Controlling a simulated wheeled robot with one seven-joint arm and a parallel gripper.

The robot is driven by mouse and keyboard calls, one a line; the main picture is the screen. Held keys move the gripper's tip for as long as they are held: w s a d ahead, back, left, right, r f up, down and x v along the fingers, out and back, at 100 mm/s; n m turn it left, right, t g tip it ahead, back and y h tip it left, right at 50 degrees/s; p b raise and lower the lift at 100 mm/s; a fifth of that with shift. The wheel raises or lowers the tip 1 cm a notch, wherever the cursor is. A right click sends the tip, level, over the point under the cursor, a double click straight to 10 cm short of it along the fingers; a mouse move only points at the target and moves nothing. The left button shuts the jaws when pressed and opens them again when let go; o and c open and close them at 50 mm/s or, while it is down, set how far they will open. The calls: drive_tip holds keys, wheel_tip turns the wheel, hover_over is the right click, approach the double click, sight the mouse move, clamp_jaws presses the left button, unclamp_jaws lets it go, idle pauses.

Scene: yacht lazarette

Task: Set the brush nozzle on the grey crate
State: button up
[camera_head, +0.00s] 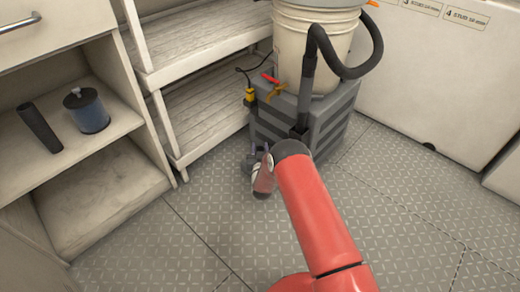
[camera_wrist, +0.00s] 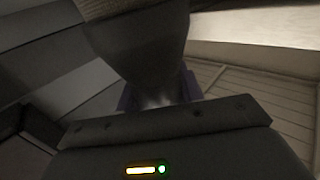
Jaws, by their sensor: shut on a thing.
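The grey crate (camera_head: 335,122) stands on the floor at the upper middle of the head view, with a white bucket on it. My gripper (camera_head: 254,150) is low beside the crate's front left side, mostly hidden behind my wrist. In the wrist view, my gripper (camera_wrist: 160,98) is shut on a dark tapered piece, which I take to be the brush nozzle (camera_wrist: 140,50). The nozzle is hard to make out in the head view. I cannot tell whether it touches the crate.
The white bucket (camera_head: 308,45) carries a black hose (camera_head: 322,50) that hangs over the crate. Yellow and red clips (camera_head: 274,86) sit at the crate's left edge. Slatted shelves (camera_head: 205,110) stand at left. A black tube (camera_head: 40,127) and a blue filter cylinder (camera_head: 88,112) rest on the left shelf.

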drive_tip(key=o, duration=1.2)
drive_tip(key=shift+f, duration=0.1)
drive_tip(key=shift+o, duration=0.2)
